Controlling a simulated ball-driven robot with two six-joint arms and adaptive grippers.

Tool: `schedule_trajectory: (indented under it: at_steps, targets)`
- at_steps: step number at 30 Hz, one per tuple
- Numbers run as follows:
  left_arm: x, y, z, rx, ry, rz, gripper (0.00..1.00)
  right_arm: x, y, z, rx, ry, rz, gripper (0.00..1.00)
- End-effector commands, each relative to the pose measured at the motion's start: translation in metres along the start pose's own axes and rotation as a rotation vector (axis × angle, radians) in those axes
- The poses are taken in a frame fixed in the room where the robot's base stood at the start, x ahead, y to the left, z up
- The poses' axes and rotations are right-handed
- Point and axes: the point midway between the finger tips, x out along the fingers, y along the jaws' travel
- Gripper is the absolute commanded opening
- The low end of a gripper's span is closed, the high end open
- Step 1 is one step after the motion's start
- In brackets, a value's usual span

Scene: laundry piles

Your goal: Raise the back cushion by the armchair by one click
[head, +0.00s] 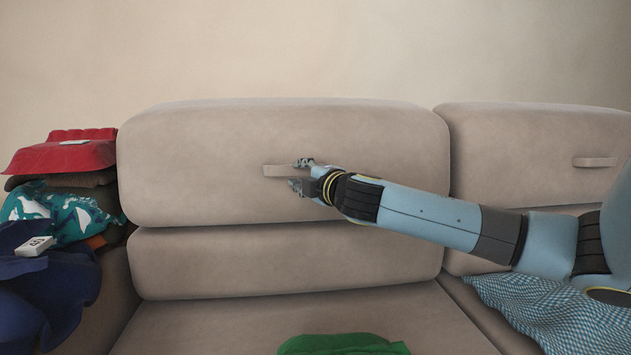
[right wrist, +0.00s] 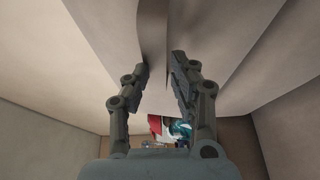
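The beige back cushion (head: 200,160) at the middle of the sofa has a fabric pull strap (head: 280,171) on its front. A second back cushion (head: 520,150) with its own strap (head: 595,162) stands to the right. My right gripper (head: 299,175) is at the right end of the middle strap, one finger above and one below. In the right wrist view the fingers are apart, with the strap (right wrist: 153,30) reaching between them; I see no clear contact. No armchair can be made out. My left gripper is not in view.
A green cloth (head: 343,344) lies on the seat, and a blue checked cloth (head: 540,310) at the right. The wall behind is bare.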

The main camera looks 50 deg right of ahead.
Motion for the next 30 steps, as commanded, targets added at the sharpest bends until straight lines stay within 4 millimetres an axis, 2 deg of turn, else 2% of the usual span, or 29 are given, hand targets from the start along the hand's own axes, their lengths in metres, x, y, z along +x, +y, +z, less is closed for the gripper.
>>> schedule_trajectory:
  at_steps: [9,15,21,30]
  targets:
    - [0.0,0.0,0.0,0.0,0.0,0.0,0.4,-0.066,-0.002,-0.001,-0.009,0.006,-0.006,0.23]
    - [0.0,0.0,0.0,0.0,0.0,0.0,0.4,-0.093,-0.002,-0.001,-0.005,0.004,-0.005,0.23]
    - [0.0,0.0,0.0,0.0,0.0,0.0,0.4,-0.104,-0.001,-0.001,0.001,0.003,-0.002,0.23]
    - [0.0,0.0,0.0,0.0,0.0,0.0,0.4,-0.105,-0.001,-0.001,0.003,0.003,-0.001,0.23]
